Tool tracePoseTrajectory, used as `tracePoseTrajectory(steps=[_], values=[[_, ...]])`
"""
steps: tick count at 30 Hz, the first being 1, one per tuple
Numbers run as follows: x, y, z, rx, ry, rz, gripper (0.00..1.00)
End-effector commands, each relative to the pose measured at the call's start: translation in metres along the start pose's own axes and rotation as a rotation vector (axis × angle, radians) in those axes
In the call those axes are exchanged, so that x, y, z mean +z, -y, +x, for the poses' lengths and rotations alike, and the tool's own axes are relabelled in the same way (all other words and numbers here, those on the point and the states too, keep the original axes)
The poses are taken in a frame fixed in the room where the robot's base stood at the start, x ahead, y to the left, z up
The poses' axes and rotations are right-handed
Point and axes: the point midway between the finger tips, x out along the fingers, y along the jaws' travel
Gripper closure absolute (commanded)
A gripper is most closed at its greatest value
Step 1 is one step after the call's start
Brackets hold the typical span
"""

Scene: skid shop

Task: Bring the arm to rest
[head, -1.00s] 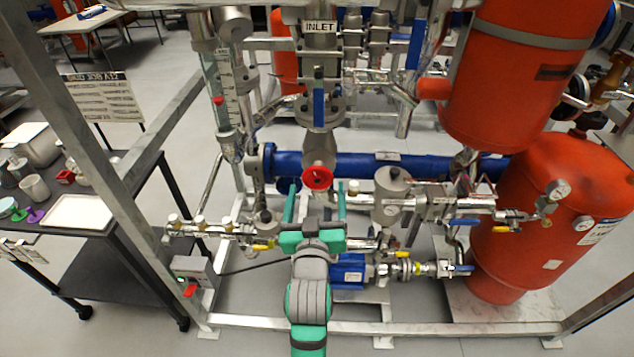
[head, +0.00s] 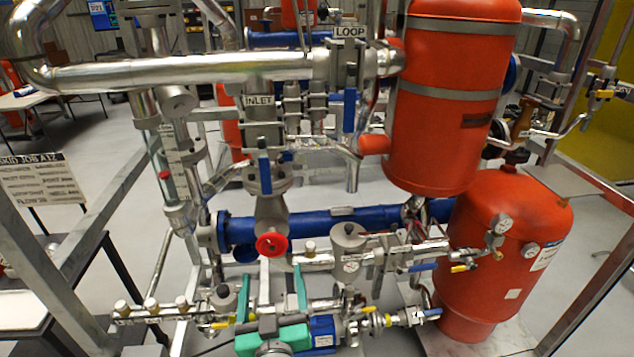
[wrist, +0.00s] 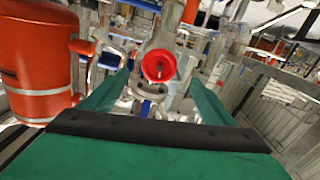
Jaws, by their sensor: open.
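My gripper (head: 283,290) is at the bottom of the head view, with its two green fingers spread apart and pointing at the skid. Nothing is between the fingers. In the wrist view my gripper (wrist: 155,95) is also open and empty. A red round handwheel (head: 271,245) on the inlet valve stands beyond the fingertips in the head view. The same red handwheel (wrist: 158,66) shows between the fingers in the wrist view, apart from them. Most of my arm is below the head picture.
The skid's pipes, a blue horizontal pipe (head: 320,223), a blue pump (head: 322,333) and small yellow-handled valves surround my gripper. Red tanks (head: 505,250) stand at the right. A metal frame post (head: 50,240) rises at the left, beside a dark cart with a white tray (head: 22,309).

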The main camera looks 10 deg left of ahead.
Motion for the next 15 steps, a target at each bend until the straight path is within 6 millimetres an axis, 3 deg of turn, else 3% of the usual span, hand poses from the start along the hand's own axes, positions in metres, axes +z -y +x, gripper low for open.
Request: tracePoseTrajectory(steps=[4, 7, 15], values=[[0.017, -0.004, -0.008, 0.007, 0.015, 0.003, 0.21], [0.041, -0.009, -0.022, 0.019, 0.034, 0.009, 0.21], [0.113, -0.026, -0.082, 0.064, 0.087, 0.035, 0.21]])
